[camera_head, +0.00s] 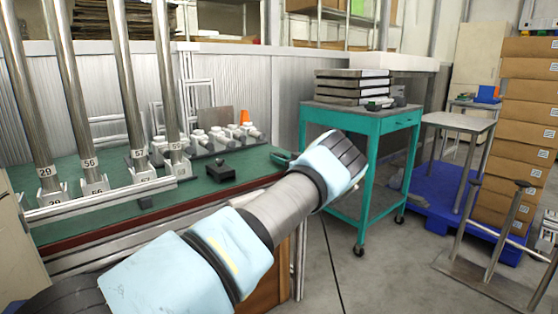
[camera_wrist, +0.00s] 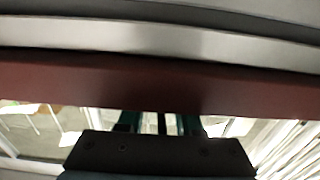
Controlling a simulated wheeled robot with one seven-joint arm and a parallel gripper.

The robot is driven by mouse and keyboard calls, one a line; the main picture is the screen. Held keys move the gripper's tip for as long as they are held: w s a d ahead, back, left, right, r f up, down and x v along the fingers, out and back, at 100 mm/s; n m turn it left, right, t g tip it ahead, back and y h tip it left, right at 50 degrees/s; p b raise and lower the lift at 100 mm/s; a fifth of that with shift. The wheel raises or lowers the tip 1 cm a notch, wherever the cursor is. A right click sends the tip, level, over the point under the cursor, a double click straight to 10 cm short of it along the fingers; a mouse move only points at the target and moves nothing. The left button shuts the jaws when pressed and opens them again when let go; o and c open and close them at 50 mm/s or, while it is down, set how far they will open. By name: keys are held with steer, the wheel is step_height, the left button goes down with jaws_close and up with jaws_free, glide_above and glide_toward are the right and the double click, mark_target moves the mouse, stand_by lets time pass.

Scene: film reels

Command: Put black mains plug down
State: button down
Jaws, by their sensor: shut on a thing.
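My gripper (camera_wrist: 162,123) shows in the wrist view as teal and dark fingers beyond its dark mount, partly covered by a dark red edge. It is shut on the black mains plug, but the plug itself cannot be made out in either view. In the head view my arm reaches to the right end of the green-topped workbench (camera_head: 105,203), and the wrist hides most of the gripper. A small teal part shows at the bench's right end. Whether the plug touches anything is hidden.
A small black block with a knob (camera_head: 221,172) lies on the bench. Left stand tall numbered metal tubes (camera_head: 82,95); behind are white fittings (camera_head: 205,141) and an orange cone (camera_head: 245,117). A teal cart (camera_head: 353,116) with stacked flat cases stands right. Bare green surface lies near the block.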

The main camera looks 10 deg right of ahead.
steer(key=shift+f, duration=0.25)
steer(key=shift+f, duration=0.1)
steer(key=c, duration=0.6)
jaws_free()
steer(key=shift+r, duration=0.2)
steer(key=v, duration=1.2)
steer(key=shift+s+d+f, duration=0.1)
steer(key=shift+d, duration=0.05)
